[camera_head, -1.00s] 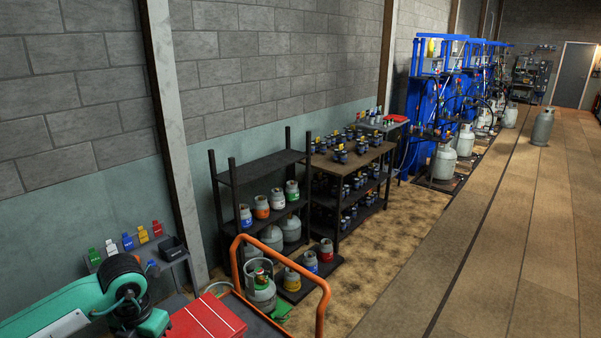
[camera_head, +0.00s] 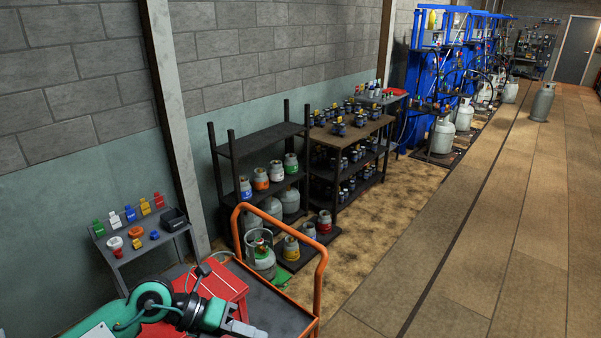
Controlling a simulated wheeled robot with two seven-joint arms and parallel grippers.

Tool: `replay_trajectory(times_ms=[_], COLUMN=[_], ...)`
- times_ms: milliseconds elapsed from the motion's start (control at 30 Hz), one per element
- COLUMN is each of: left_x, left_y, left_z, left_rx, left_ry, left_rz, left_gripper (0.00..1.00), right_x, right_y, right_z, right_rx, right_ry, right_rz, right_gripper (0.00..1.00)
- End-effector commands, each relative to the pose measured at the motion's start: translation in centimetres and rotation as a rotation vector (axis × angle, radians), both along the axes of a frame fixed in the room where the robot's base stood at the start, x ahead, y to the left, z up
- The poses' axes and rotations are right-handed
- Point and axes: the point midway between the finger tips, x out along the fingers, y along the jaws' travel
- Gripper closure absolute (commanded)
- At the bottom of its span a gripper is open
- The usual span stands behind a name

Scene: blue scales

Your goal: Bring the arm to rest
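My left arm, green with black joints, comes in from the lower left over the cart. Its grey gripper (camera_head: 240,328) shows at the bottom edge, over the dark cart top; whether its fingers are open or shut cannot be made out. No held object shows. My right arm and gripper are not in view.
The cart has an orange rail (camera_head: 321,275) and carries a red case (camera_head: 222,284) beside my arm. A small grey table (camera_head: 135,244) with coloured pieces stands at the left wall. Black shelves (camera_head: 260,150) hold several gas cylinders.

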Motion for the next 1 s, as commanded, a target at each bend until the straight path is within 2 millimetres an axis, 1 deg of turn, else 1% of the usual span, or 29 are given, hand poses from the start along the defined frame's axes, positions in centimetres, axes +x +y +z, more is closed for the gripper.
replay_trajectory(times_ms=[33,100,167,233,333,400,467,500,567,633,667,700,767,800,867,900,967,1000], left_x=[-0.7,-0.9,-0.9,-0.5,0.5,1.5,2.4,3.0,3.8,4.6,4.8,5.0,5.0,4.8,4.2,3.5,2.1,0.9], left_y=[-1.9,-3.7,-4.6,-4.9,-4.2,-3.1,-1.7,-0.6,1.2,3.4,4.4,5.7,7.6,8.7,10.4,11.3,12.6,13.3], left_z=[1.4,3.9,5.9,8.2,10.7,11.9,12.4,12.5,12.1,11.0,10.3,9.2,7.2,5.6,3.0,1.2,-1.6,-3.5], left_rx=[-0.134,-0.314,-0.461,-0.623,-0.835,-0.968,-1.069,-1.13,-1.209,-1.284,-1.308,-1.337,-1.364,-1.372,-1.369,-1.356,-1.322,-1.287], left_ry=[0.016,0.036,0.059,0.091,0.15,0.197,0.244,0.28,0.333,0.404,0.437,0.484,0.556,0.605,0.686,0.743,0.831,0.891], left_rz=[0.023,0.076,0.134,0.218,0.366,0.489,0.603,0.685,0.815,0.975,1.047,1.144,1.294,1.394,1.55,1.65,1.803,1.902], left_gripper=[1.0,1.0,1.0,1.0,1.0,1.0,1.0,1.0,1.0,1.0,1.0,1.0,1.0,1.0,1.0,1.0,1.0,1.0], right_x=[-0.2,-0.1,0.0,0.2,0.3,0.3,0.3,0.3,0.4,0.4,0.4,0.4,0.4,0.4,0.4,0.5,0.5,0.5], right_y=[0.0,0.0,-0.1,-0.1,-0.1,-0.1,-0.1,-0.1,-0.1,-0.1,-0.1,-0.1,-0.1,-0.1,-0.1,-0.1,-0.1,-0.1], right_z=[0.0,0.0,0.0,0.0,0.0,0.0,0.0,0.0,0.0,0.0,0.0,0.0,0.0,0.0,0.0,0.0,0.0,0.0], right_rx=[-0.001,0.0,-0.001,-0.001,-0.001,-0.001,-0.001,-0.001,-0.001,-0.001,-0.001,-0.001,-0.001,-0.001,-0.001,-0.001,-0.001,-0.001], right_ry=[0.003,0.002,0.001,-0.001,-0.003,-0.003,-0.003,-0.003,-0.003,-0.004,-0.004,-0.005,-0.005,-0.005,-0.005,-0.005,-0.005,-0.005], right_rz=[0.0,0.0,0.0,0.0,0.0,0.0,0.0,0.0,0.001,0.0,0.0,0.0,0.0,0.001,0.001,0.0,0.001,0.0], right_gripper=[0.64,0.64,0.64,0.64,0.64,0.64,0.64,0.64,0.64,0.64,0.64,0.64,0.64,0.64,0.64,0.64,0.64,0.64])
